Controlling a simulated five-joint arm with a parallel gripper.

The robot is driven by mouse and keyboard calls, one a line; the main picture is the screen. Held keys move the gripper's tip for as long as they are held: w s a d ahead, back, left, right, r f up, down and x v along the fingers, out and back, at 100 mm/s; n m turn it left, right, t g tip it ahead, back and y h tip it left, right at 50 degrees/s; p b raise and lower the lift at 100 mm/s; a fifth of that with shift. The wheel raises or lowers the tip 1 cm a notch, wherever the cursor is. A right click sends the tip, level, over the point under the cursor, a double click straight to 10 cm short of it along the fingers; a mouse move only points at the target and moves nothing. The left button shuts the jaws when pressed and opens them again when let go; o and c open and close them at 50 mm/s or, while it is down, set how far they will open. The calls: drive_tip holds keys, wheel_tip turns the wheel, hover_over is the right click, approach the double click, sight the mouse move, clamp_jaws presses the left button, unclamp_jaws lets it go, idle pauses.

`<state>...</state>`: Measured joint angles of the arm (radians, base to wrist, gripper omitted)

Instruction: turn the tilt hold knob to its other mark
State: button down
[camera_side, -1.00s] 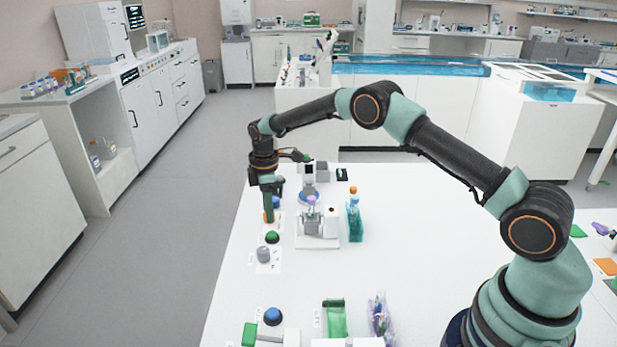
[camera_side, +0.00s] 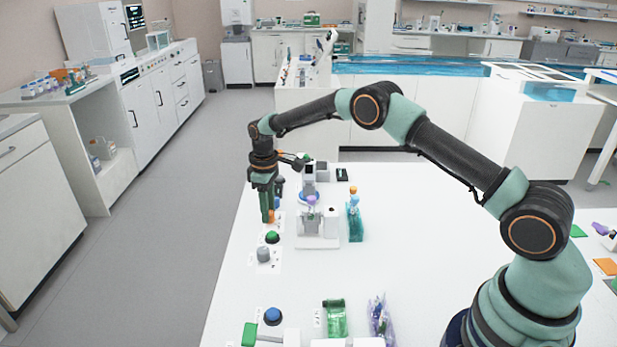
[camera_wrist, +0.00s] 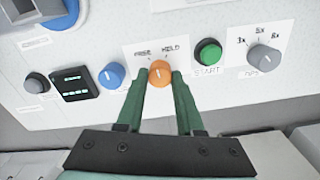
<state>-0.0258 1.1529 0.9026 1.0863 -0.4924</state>
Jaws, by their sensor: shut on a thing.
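The orange tilt hold knob (camera_wrist: 160,73) sits on a white panel in the wrist view, below two labelled marks, FREE at left and HOLD at right. Its white pointer line is small; it seems to point up and a little to the right, toward HOLD. My gripper (camera_wrist: 160,82) has its two green fingers closed on either side of the knob. In the side view my gripper (camera_side: 267,215) points down at the left edge of the table, with a bit of orange showing at its fingertips.
A green START button (camera_wrist: 208,52) is just right of the knob, and a grey RPM knob (camera_wrist: 264,58) further right. A blue knob (camera_wrist: 111,76) and a small dark display (camera_wrist: 73,83) are at left. A tube stand (camera_side: 318,228) is nearby on the table.

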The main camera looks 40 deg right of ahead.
drive_tip(key=m, duration=0.4)
drive_tip(key=shift+m, duration=1.9)
drive_tip(key=c, duration=0.5)
unclamp_jaws()
drive_tip(key=shift+c, duration=0.2)
wheel_tip(320, 180, up, 12)
drive_tip(key=shift+r, duration=0.2)
